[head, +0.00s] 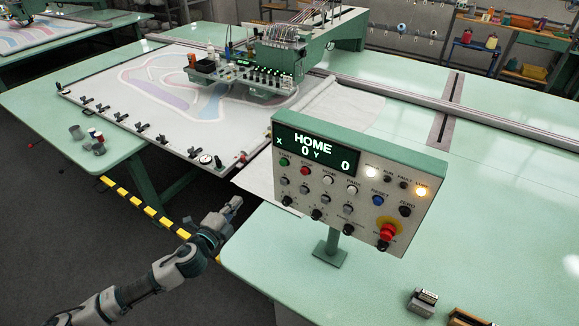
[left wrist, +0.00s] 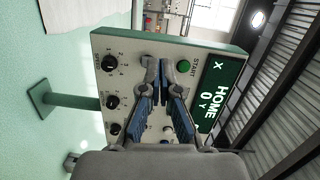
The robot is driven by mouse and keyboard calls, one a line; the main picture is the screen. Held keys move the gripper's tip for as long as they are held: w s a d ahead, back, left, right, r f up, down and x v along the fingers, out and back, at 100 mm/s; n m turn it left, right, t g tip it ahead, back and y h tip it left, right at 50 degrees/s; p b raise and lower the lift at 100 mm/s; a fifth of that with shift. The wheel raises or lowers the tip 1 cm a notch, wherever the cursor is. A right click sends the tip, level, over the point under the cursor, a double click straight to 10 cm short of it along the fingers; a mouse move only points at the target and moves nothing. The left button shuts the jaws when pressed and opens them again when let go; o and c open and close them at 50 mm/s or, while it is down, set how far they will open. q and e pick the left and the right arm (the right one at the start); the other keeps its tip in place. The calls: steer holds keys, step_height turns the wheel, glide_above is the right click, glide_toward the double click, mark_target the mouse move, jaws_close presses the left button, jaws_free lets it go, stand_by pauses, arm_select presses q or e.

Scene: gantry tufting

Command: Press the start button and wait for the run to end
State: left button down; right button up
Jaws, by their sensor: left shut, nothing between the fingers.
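The control panel (head: 360,190) stands on a post at the table edge. Its display (head: 317,150) reads HOME, X 0, Y 0. The green start button (head: 284,162) is at the panel's upper left and shows in the left wrist view (left wrist: 183,66), labelled START. My left gripper (head: 236,202) is left of and below the panel, apart from it. In the left wrist view its fingertips (left wrist: 159,66) are together and empty, pointing at the panel face beside the green button. My right gripper is not in view.
A red stop button (head: 387,232) sits on a yellow ring at the panel's lower right. One white lamp (head: 372,172) and one orange lamp (head: 421,190) are lit. The tufting head (head: 275,60) stands over the framed cloth (head: 135,75). Small metal blocks (head: 423,300) lie on the near table.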

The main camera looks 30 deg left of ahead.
arm_select(q)
steer(key=d+r+m+t+h, duration=0.1)
steer(key=d+r+m+h, duration=0.15)
steer(key=d+r, duration=0.35)
glide_toward(282, 164)
steer(key=w+p, duration=0.1)
steer(key=w, duration=0.2)
steer(key=w+p, duration=0.1)
steer(key=w, duration=0.2)
steer(key=shift+w+d+r, duration=0.15)
steer(key=shift+w+d, duration=0.05)
steer(key=shift+w+d+p, duration=0.25)
steer(key=shift+w+p, duration=0.1)
steer(key=shift+w, duration=0.15)
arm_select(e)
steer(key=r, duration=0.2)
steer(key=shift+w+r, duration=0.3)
arm_select(q)
steer(key=shift+a, duration=0.15)
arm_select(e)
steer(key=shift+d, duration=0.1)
